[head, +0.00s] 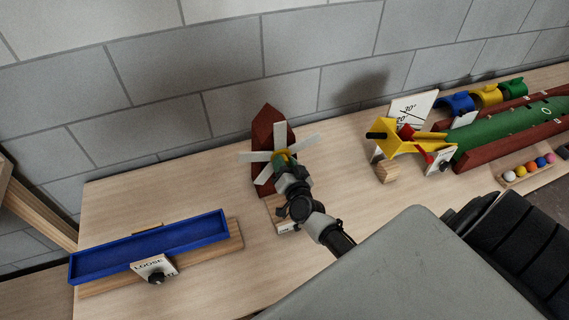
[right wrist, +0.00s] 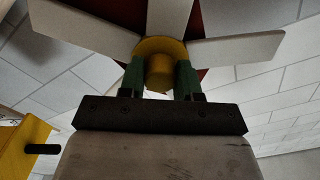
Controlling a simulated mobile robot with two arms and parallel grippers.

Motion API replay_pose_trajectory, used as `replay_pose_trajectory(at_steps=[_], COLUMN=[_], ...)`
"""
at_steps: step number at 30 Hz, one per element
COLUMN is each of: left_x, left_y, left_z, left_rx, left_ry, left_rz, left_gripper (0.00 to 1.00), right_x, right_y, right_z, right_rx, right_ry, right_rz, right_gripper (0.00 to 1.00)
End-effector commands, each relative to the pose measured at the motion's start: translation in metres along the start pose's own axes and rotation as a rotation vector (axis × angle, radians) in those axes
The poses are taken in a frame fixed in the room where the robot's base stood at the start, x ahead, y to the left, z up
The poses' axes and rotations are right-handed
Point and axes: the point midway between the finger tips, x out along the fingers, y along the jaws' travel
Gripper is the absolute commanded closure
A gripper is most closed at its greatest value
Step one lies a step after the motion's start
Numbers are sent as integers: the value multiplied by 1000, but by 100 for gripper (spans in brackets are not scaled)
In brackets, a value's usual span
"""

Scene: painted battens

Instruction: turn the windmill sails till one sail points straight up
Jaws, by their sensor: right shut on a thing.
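The windmill has a dark red tower (head: 264,128) with a pointed top, standing near the wall in the head view. Its white sails (head: 255,156) fan out from a yellow hub (right wrist: 160,62). One sail (head: 280,133) points roughly upward in the head view; I cannot tell if it is exactly upright. Others point left, right and lower left. My right gripper (head: 284,164) is in front of the sails, and its green fingers (right wrist: 160,80) are shut on the round hub knob (right wrist: 158,73). The gripper hides the lower right of the sails. My left gripper is not in view.
A blue trough (head: 150,248) with a "LOOSE" label lies on the bench (head: 215,190) at left. A yellow device (head: 410,141) stands right of the windmill, with a green lane (head: 510,128) and coloured balls (head: 530,167) beyond. Bare bench lies between the trough and windmill.

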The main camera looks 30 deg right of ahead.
Motion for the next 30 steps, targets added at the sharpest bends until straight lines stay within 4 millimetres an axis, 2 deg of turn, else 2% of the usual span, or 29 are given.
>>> replay_pose_trajectory(at_steps=[1,2,6,17,20,30], left_x=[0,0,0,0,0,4], left_y=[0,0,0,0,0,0], left_z=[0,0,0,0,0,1], left_rx=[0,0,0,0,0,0], left_ry=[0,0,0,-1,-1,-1], left_rz=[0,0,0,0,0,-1], left_gripper=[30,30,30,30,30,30], right_x=[0,0,0,-6,-19,-86], right_y=[0,0,0,0,0,1], right_z=[1,1,1,1,2,1], right_rx=[0,0,0,0,1,1], right_ry=[-2,-2,-2,-2,-3,-2], right_rz=[1,1,1,0,1,2], right_gripper=[100,64,42,41,41,41])
